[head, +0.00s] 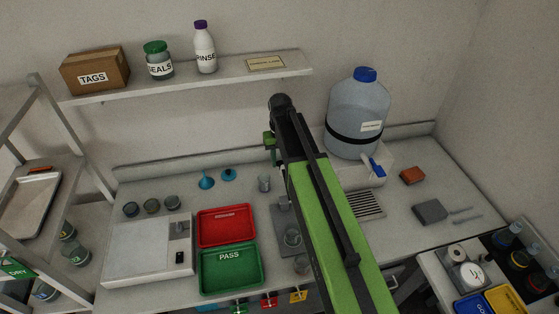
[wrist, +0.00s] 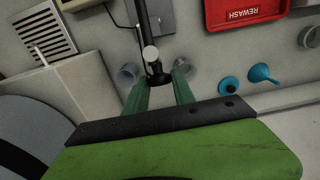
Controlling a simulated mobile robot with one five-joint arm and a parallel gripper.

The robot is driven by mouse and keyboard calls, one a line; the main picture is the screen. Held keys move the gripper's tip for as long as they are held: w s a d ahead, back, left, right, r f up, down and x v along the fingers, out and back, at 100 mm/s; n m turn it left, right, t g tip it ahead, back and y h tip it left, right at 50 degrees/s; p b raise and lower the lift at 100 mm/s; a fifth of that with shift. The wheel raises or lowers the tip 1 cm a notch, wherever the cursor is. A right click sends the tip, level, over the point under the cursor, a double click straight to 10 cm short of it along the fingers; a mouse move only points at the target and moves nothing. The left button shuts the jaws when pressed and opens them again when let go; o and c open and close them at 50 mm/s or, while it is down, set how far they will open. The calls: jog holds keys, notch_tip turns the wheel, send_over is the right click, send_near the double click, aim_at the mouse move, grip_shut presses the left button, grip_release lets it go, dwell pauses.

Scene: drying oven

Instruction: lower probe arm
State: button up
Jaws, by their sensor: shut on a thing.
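My gripper (wrist: 160,85) has its two green fingers on either side of the dark end of the probe arm (wrist: 142,25) in the wrist view. It is shut on that end. The probe arm is a dark bar reaching in from the top edge, with a pale round knob (wrist: 151,54) near the held end. In the head view my gripper (head: 270,150) is high above the bench, and my green arm hides most of the probe arm. A grey stand base (head: 283,214) shows beside my arm.
A red tray (head: 226,226) and green PASS tray (head: 231,267) lie left. A large water jug (head: 358,112) stands right. A shelf (head: 200,82) is behind.

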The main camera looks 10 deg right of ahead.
grip_shut()
dwell(0.8)
